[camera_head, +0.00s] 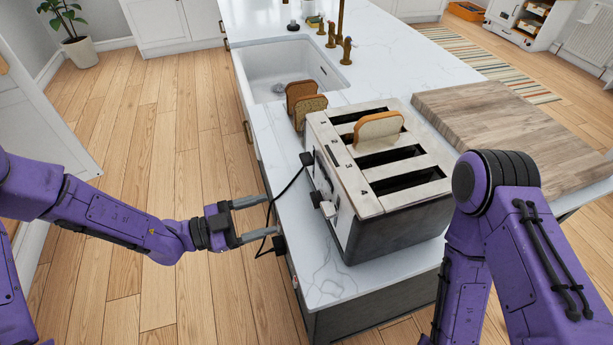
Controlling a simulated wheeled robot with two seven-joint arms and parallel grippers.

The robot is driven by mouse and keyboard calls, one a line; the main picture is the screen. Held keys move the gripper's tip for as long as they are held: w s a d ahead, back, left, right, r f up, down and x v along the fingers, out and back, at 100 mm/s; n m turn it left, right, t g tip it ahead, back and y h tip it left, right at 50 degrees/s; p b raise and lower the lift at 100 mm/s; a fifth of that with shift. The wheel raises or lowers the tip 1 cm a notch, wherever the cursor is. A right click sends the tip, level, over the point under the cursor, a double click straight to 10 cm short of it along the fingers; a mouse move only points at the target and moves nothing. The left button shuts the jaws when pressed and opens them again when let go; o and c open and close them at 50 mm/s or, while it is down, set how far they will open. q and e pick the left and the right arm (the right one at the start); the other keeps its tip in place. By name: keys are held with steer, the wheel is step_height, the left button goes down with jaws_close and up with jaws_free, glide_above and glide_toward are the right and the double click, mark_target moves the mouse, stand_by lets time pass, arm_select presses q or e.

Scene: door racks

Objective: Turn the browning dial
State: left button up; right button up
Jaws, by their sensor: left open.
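The toaster (385,200) stands on the white marble counter, with several numbered slots in its pale top and dark sides. A bread slice (378,128) stands up out of one slot. On the toaster's left-facing side are a black knob-like part (307,159) and a pale lever-like part (327,209); I cannot tell which part is the browning dial. My left gripper (272,215) is open and empty, left of the toaster at the counter's edge, its fingers pointing right toward that side and apart from it. My right arm comes in at the right; its gripper is out of view.
A black cord (284,190) runs beside the toaster to the counter's edge by my left fingertips. Two bread slices (309,108) stand behind the toaster, near the sink (285,68). A wooden board (500,120) lies at right.

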mark_target(317, 199)
arm_select(q)
steer(key=shift+m+g+h, duration=0.3)
steer(key=shift+m+g, duration=0.1)
steer(key=shift+m, duration=0.2)
steer(key=x, duration=0.3)
steer(key=b+x, duration=0.1)
steer(key=x, duration=0.3)
steer(key=r+x, duration=0.1)
steer(key=x, duration=0.2)
steer(key=shift+s+d, duration=0.1)
steer(key=shift+d, duration=0.2)
steer(key=c, duration=1.1)
